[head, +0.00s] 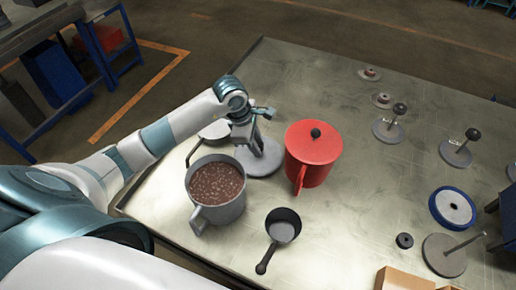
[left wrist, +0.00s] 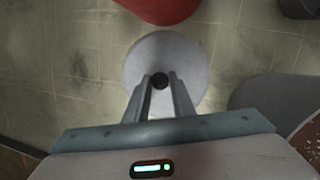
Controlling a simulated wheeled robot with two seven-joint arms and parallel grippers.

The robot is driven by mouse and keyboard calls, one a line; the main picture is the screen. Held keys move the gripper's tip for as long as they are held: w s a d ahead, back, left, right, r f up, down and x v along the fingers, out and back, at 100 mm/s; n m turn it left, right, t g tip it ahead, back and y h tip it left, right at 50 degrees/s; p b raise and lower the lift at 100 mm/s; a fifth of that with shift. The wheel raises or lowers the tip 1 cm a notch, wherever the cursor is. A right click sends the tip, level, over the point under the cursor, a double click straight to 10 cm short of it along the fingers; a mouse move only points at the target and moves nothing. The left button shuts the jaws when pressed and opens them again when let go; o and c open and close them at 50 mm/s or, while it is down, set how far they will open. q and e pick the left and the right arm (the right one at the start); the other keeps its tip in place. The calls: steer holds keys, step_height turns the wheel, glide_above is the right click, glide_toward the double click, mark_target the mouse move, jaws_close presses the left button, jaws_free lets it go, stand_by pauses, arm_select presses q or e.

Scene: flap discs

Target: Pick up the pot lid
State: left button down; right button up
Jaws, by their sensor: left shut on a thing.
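The pot lid (head: 265,164) is a flat grey disc beside the grey pot, between it and the red pot. In the left wrist view the lid (left wrist: 160,52) shows as a pale round plate with a dark knob (left wrist: 159,81) between the two fingers. My left gripper (head: 257,150) comes down from above and is shut on that knob. In the left wrist view my left gripper (left wrist: 159,80) covers part of the lid. The lid looks flat at or near the table; I cannot tell whether it touches. My right gripper is not in view.
A grey pot of brown contents (head: 216,184) stands left of the lid, a red lidded pot (head: 313,155) right. A small dark saucepan (head: 283,230) is in front. A pan (head: 215,130) lies behind the arm. Several discs with knobs or rods, including a blue-rimmed one (head: 453,207), lie at right.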

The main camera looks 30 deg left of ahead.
arm_select(q)
step_height(320, 180, up, 6)
steer(key=b, duration=0.3)
steer(key=shift+w+r, duration=0.1)
steer(key=shift+r, duration=0.05)
arm_select(e)
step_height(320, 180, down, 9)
steer(key=b, duration=0.6)
arm_select(q)
steer(key=s+a+b, duration=0.1)
steer(key=a+b, duration=0.1)
steer(key=a, duration=1.7)
steer(key=shift+s+a, duration=0.15)
steer(key=shift+a, duration=0.15)
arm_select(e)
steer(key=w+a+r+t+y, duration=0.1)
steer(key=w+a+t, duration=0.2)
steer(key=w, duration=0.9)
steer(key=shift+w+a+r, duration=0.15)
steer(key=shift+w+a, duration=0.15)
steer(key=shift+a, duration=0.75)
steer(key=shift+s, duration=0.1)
